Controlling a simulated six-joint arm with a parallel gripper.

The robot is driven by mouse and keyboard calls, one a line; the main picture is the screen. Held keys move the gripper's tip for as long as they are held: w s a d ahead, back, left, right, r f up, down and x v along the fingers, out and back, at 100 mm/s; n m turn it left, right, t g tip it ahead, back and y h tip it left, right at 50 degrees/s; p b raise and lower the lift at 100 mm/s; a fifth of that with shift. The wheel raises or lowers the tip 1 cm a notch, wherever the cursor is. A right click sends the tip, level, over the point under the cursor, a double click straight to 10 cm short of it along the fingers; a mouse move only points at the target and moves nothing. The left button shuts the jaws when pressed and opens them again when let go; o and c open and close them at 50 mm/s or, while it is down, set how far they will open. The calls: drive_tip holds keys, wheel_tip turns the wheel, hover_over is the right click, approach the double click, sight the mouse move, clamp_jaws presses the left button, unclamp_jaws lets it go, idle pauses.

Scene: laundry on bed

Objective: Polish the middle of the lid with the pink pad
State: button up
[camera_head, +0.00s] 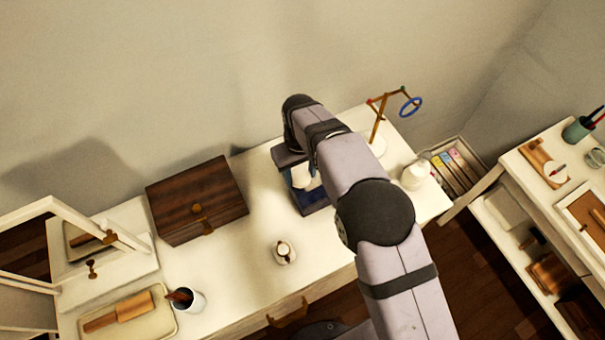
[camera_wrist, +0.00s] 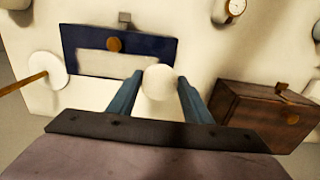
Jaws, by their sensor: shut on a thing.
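My gripper (camera_wrist: 160,76) is shut on a pale, round, whitish thing (camera_wrist: 159,84) between its two blue fingers. I see no clear pink on it and cannot tell whether it is the pad. In the head view this pale thing (camera_head: 303,178) hangs at or over the dark blue box (camera_head: 313,203), partly hidden by my arm. The wrist view shows the blue box (camera_wrist: 75,44) with a brass knob and a pale panel just beyond the fingers. A dark brown wooden box (camera_head: 190,193) with a closed lid and brass fitting stands left of it; it also shows in the wrist view (camera_wrist: 262,108).
A watch on a small stand (camera_head: 284,252) sits in front. A ring stand (camera_head: 378,130) and white bottle (camera_head: 415,175) are to the right. A cup (camera_head: 187,299), brush tray (camera_head: 158,322) and mirror are at left. The tabletop between the wooden box and watch is clear.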

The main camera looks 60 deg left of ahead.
drive_tip(key=shift+r+p, duration=0.95)
drive_tip(key=shift+r, duration=1.55)
